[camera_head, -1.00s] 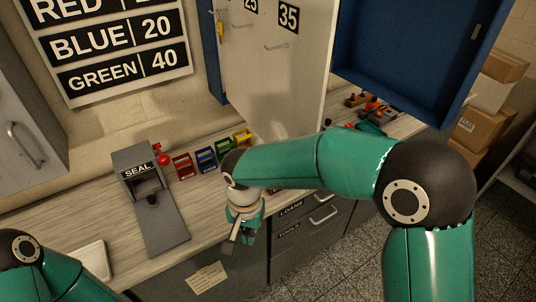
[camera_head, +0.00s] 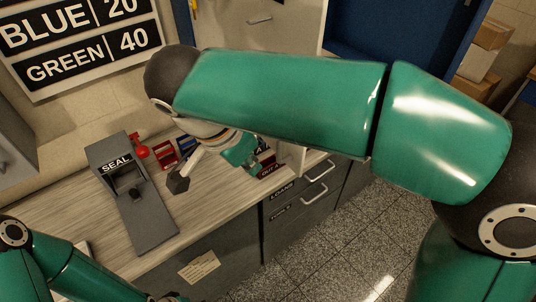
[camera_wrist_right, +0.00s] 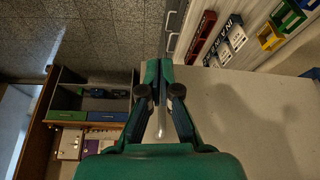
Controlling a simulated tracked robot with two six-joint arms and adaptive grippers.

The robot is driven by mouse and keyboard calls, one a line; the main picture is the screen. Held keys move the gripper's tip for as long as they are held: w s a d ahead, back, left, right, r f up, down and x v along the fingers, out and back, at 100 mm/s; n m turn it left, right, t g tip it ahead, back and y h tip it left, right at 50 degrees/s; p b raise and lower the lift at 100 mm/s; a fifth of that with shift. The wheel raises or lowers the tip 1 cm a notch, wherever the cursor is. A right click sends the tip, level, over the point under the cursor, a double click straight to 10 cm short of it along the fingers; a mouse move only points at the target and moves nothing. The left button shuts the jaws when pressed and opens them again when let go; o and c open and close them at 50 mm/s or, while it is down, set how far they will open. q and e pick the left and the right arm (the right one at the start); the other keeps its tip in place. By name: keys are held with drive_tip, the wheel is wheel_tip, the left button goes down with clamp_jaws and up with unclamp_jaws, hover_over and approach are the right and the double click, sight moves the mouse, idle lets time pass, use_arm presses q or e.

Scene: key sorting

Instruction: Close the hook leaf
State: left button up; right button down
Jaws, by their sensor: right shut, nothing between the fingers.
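The hook leaf (camera_head: 288,28) is a pale panel with a small bar handle. It stands out from the blue cabinet, and my right arm hides much of it in the head view. In the right wrist view, a broad pale panel (camera_wrist_right: 255,115), apparently the leaf, fills the right side, with a shadow on it. My right gripper (camera_wrist_right: 159,80) is shut and empty beside the panel's left edge; contact cannot be told. In the head view, the right gripper (camera_head: 242,152) is partly hidden beneath my forearm, above the counter.
The seal press (camera_head: 130,190) stands on the counter (camera_head: 60,208). Red bins (camera_head: 164,152) and others stand behind the gripper. The blue cabinet (camera_head: 385,32) is at upper right. Drawers (camera_head: 310,195) are below; the speckled floor (camera_head: 350,235) is clear at right.

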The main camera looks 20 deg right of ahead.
drive_tip(key=shift+w+d+f+p, duration=0.25)
drive_tip(key=shift+w+d+f, duration=0.15)
drive_tip(key=shift+d, duration=0.3)
drive_tip(key=shift+w+d+f+p, duration=0.25)
drive_tip(key=shift+w+d+f, duration=0.15)
drive_tip(key=shift+d, duration=0.3)
drive_tip(key=shift+w+d+f+p, duration=0.3)
drive_tip(key=shift+w+d, duration=0.1)
drive_tip(key=shift+d, duration=0.3)
drive_tip(key=shift+d, duration=0.1)
